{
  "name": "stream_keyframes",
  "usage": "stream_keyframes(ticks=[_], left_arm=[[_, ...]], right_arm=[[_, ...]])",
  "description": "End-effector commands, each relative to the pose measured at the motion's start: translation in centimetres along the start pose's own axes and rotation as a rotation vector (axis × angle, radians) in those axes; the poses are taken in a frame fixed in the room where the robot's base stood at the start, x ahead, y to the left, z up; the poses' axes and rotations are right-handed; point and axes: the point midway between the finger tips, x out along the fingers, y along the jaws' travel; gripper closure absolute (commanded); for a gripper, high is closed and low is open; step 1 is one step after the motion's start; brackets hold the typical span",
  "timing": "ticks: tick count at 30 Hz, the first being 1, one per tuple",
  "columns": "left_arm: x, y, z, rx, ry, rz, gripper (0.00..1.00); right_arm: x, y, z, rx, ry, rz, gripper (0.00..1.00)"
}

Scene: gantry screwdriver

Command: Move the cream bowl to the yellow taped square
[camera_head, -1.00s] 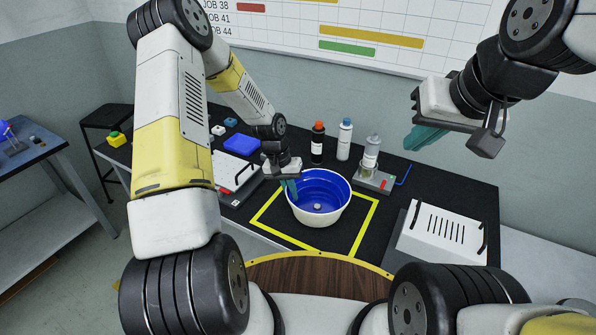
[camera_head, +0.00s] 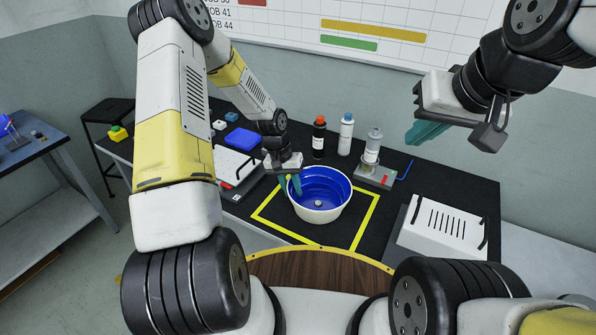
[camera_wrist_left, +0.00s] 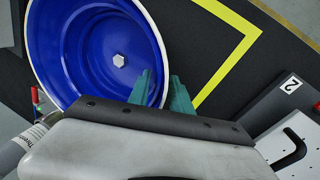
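The cream bowl (camera_head: 320,216), blue inside, stands upright on the black mat with its base inside the yellow taped square (camera_head: 366,219). It hides part of the tape's far edge. A small pale hexagonal piece (camera_wrist_left: 119,60) lies in the bowl. My left gripper (camera_head: 290,186) is at the bowl's left rim with its teal fingers apart, one inside the bowl and one outside. The left wrist view also shows the fingers (camera_wrist_left: 161,92) on either side of the wall. My right gripper (camera_head: 427,132) is raised at the right, away from the bowl; its finger gap is not clear.
Bottles (camera_head: 319,138) and a small fixture (camera_head: 375,175) stand behind the bowl. A white slotted box (camera_head: 440,229) is at the right, and a white panel with a handle (camera_head: 232,168) at the left. A blue block (camera_head: 243,138) lies farther back.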

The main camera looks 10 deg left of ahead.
Motion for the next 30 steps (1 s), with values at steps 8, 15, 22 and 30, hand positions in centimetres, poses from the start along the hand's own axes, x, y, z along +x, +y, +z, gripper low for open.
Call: stream_keyframes(ticks=[8,15,22,30], left_arm=[[-5.6,-0.1,-0.1,-0.002,0.006,-0.002,0.75],[-10.0,-0.1,-0.1,-0.001,0.004,-0.001,0.75],[-12.3,0.1,0.2,0.002,0.009,-0.011,0.75],[-22.0,1.9,3.8,0.023,0.120,-0.128,0.75]], right_arm=[[0.0,0.0,0.0,0.000,0.000,0.000,1.00],[0.0,0.0,0.0,0.000,0.000,0.000,1.00],[0.0,0.0,0.0,0.000,0.000,0.000,1.00],[0.0,0.0,0.0,0.000,0.000,0.000,1.00]])
